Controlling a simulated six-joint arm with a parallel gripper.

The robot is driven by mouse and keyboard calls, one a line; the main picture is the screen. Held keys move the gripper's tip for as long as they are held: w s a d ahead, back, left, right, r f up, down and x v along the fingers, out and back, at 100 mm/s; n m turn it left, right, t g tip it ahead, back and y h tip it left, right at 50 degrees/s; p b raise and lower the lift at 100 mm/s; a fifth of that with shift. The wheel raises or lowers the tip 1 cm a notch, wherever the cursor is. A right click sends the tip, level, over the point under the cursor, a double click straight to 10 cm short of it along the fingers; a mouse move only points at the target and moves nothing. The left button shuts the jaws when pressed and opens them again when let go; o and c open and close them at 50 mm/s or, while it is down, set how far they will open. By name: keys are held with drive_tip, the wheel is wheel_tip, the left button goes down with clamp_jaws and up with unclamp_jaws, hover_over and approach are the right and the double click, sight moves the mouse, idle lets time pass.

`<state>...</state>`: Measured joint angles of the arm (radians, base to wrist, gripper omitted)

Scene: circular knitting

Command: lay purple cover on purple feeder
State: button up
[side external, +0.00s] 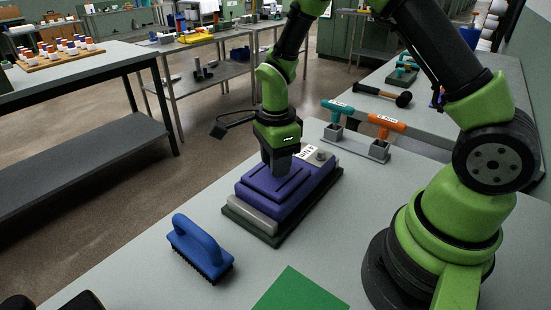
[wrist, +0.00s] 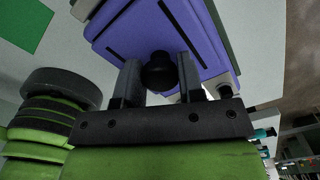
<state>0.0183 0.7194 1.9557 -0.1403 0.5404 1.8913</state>
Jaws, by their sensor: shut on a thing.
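The purple feeder (side external: 292,208) is a box on a dark green base (side external: 250,231), with a grey bar along its front. The purple cover (side external: 262,184), a flat slotted plate, is on top of the feeder; I see no clear gap between them, but cannot tell whether it is fully seated. My gripper (side external: 280,170) points down over the cover. In the wrist view my gripper (wrist: 158,72) is shut on the black knob (wrist: 159,70) of the purple cover (wrist: 140,32). The gripper partly hides the back of the cover in the side view.
A blue brush (side external: 200,243) stands in front of the feeder, and a green sheet (side external: 298,292) lies at the table's front. A grey holder (side external: 357,149) with teal-handled (side external: 338,108) and orange-handled (side external: 387,123) tools stands behind right. A mallet (side external: 385,94) lies farther back.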

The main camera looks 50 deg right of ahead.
drive_tip(key=shift+f, duration=0.2)
drive_tip(key=o, duration=0.9)
drive_tip(key=shift+o, duration=0.2)
drive_tip(key=shift+r, duration=0.15)
wheel_tip(320, 180, up, 12)
drive_tip(key=s+a+r+n+t+y, duration=0.1)
drive_tip(key=s+r+n+t, duration=0.2)
drive_tip(key=s+r+n, duration=0.2)
drive_tip(key=s+a+r+n+t+y, duration=0.1)
drive_tip(key=s+r+n+t, duration=0.3)
drive_tip(key=s+n, duration=0.6)
drive_tip(key=shift+s+a+r+n, duration=0.45)
drive_tip(key=shift+a+n, duration=0.2)
drive_tip(key=shift+n, duration=1.55)
